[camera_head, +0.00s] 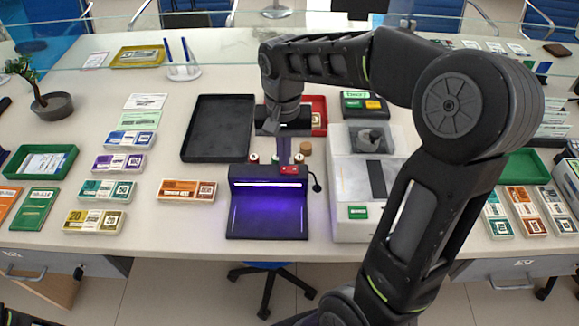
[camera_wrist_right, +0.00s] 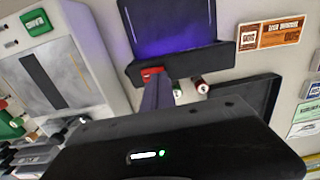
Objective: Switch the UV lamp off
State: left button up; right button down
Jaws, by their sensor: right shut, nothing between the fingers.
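The UV lamp (camera_head: 267,212) is a black unit at the front middle of the counter. Its tube is lit, and purple light falls on its base; the glow also shows on the lamp in the wrist view (camera_wrist_right: 172,28). A red switch (camera_head: 289,170) sits on top of its housing, towards the right. My right gripper (camera_head: 284,158) is shut and empty, pointing down just behind the switch. In the wrist view its closed fingers (camera_wrist_right: 156,86) end at the red switch (camera_wrist_right: 152,72); I cannot tell whether they touch it. My left gripper is not in view.
A white counting machine (camera_head: 345,205) stands close on the lamp's right. A black tray (camera_head: 217,127) lies behind it on the left. An orange-banded note bundle (camera_head: 187,191) lies left.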

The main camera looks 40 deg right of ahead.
jog(key=shift+f+b, duration=0.65)
jog(key=shift+f, duration=0.3)
dwell(0.5)
jog(key=shift+r, duration=0.1)
jog(key=shift+r+p, duration=2.85)
jog(key=shift+r, duration=0.65)
